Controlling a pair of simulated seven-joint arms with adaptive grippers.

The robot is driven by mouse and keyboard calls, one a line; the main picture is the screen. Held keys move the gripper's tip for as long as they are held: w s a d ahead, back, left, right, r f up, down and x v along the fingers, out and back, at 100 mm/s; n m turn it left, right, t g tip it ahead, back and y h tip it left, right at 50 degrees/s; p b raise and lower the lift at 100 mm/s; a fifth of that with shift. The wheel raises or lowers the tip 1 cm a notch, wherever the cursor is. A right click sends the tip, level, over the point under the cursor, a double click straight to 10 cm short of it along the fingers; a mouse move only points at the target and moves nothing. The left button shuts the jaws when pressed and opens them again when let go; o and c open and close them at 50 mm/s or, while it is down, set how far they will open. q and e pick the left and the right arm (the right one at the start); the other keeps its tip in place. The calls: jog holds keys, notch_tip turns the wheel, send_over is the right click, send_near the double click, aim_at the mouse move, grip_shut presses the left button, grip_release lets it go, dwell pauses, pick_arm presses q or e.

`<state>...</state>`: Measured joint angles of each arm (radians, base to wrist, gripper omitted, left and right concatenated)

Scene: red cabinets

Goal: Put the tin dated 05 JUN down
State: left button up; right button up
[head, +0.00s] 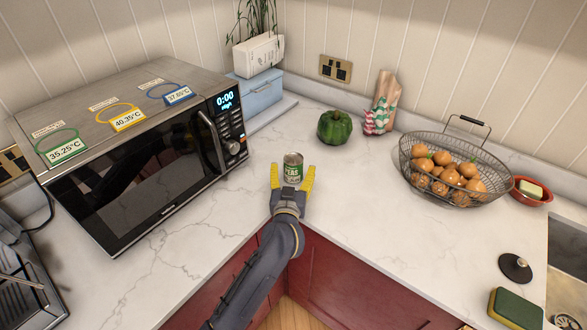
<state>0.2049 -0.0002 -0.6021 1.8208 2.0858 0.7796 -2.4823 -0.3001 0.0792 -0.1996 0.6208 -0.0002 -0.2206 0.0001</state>
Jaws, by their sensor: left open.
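A small tin (293,168) with a green label reading "PEAS" stands upright on the white marble worktop, near the inner corner of its front edge. No date can be read on it from here. My left gripper (293,177) reaches in from the front with its yellow fingers open. One finger is on each side of the tin, with what looks like a small gap to it. The lower part of the tin is partly hidden by the gripper. My right gripper is not in view.
A microwave (150,140) with coloured temperature tags stands left. A green pepper (334,127) sits behind the tin, and a wire basket (455,168) of onions is to the right. A sponge (515,309) and black lid (515,267) lie front right. Worktop between them is clear.

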pick_arm(q)
jog(key=shift+w, duration=0.9)
jog(key=c, duration=1.3)
jog(key=shift+c, duration=0.8)
jog(key=shift+r, duration=0.25)
